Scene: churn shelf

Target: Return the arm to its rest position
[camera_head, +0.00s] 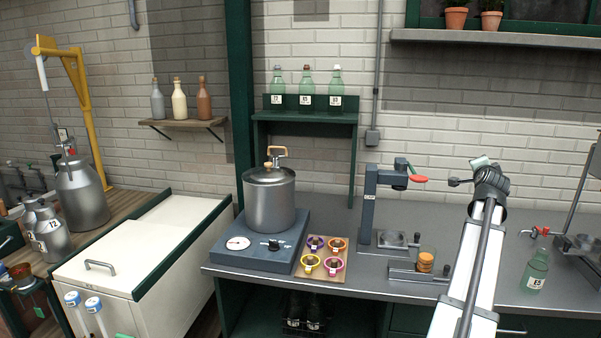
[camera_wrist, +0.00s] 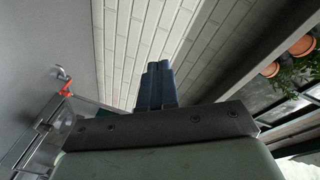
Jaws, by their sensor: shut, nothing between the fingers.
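My arm (camera_head: 475,260) rises from the lower right of the head view over the metal counter (camera_head: 345,220). Its pale green hand (camera_head: 482,162) is at the top, in front of the white brick wall. In the wrist view, my gripper (camera_wrist: 158,68) shows as dark blue fingers pressed together with nothing between them. It points toward the brick wall and touches nothing that I can see. The fingertips are hard to make out in the head view.
A glass of orange discs (camera_head: 426,261) and a green bottle (camera_head: 536,271) stand on the counter on either side. A steel pot (camera_head: 269,200) sits farther left. A shelf (camera_head: 480,37) with potted plants is above.

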